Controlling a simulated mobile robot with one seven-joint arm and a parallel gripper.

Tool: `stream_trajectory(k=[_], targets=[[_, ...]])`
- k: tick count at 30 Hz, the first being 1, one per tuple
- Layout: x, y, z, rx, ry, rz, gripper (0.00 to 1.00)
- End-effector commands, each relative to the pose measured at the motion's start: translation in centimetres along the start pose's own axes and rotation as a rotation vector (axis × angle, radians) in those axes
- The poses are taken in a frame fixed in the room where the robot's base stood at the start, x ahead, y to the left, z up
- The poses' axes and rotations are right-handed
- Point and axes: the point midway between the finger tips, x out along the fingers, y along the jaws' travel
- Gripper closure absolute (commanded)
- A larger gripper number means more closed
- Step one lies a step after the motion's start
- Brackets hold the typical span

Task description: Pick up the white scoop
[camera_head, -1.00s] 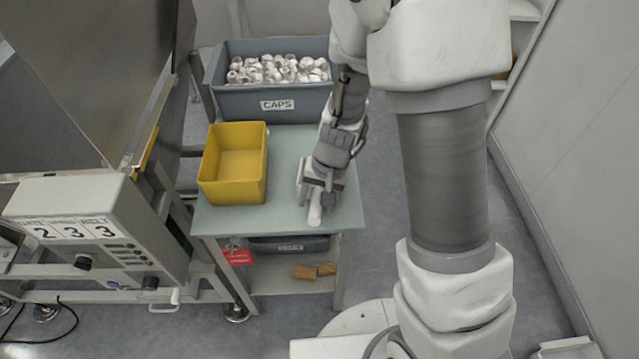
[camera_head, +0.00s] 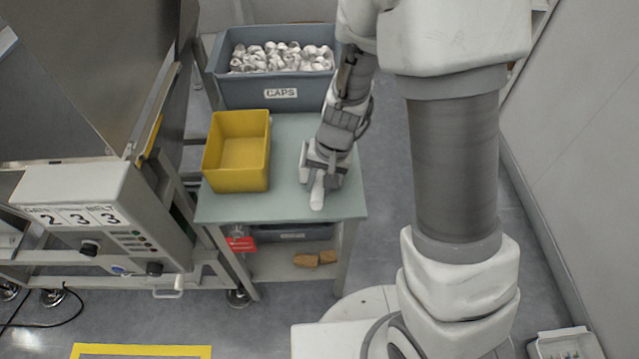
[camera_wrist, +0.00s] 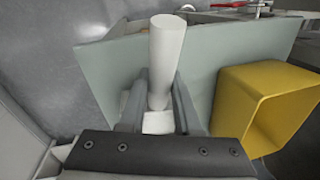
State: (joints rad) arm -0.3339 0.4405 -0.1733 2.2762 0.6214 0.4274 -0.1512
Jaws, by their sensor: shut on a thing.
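The white scoop (camera_wrist: 166,55) shows in the wrist view as a white cylindrical handle between the two fingers of my gripper (camera_wrist: 158,108). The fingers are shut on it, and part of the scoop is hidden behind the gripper. In the head view, the white end of the scoop (camera_head: 317,193) sticks out from my gripper (camera_head: 318,178) toward the front edge of the pale green table. I cannot tell whether the scoop touches the table top.
The yellow bin (camera_head: 237,180) stands empty on the table (camera_head: 285,205), left of my gripper; it also shows in the wrist view (camera_wrist: 235,110). A grey-blue crate labelled CAPS (camera_head: 235,95), full of white caps, is behind. A control box (camera_head: 100,205) stands left.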

Motion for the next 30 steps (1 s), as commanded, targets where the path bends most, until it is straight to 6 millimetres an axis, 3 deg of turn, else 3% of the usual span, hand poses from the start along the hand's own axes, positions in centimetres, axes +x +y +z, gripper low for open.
stream_trajectory(k=[3, 15, 21, 30], targets=[[-3.2, -0.7, -0.1, -0.003, 0.006, -0.003, 1.0], [-8.9, 6.1, 3.9, 0.003, 0.004, -0.002, 1.0], [-10.6, 7.9, 5.0, 0.001, 0.003, -0.001, 1.0], [-11.0, 8.5, 5.3, -0.001, 0.001, 0.0, 1.0]])
